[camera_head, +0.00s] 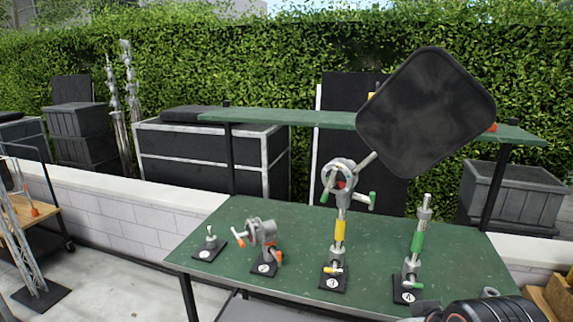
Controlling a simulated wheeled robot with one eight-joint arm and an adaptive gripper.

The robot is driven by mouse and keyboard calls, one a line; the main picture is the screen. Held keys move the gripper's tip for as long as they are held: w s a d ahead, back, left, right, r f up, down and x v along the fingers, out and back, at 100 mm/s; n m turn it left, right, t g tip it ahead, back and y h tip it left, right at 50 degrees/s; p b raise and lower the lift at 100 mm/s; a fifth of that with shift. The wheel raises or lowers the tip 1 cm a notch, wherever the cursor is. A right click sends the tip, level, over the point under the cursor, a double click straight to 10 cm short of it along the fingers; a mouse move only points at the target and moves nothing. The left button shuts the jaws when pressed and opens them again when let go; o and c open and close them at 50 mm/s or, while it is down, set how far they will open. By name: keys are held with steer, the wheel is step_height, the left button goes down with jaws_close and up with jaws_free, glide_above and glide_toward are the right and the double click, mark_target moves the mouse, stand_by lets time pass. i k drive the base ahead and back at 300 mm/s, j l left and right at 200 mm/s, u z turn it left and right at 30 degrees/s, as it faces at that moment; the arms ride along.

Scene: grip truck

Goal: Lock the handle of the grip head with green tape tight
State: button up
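A green-taped post (417,243) stands upright on a black base at the right of the green table, with a grey clamp low on it and a green-tipped handle near its foot. Left of it, a round grey grip head (339,172) with green-tipped handles sits on a yellow-taped post (340,231). Its rod reaches toward a black flag (425,112), tilted above the table. Which head the task means is not certain. The dark end of my arm, with my gripper (428,309), is at the lower right, apart from the heads and partly cut off; its fingers are unclear.
A raised green shelf (300,117) runs behind. Black cases (210,155) and a white wall lie beyond. Table space between the stands is bare.

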mark_target(333, 180)
steer(key=j+z, duration=0.15)
steer(key=j, duration=0.3)
steer(key=k+j+z, duration=0.15)
steer(key=j, duration=0.35)
steer(key=j+z, duration=0.15)
steer(key=j, duration=0.3)
steer(key=k+j+z, duration=0.15)
steer(key=j, duration=0.3)
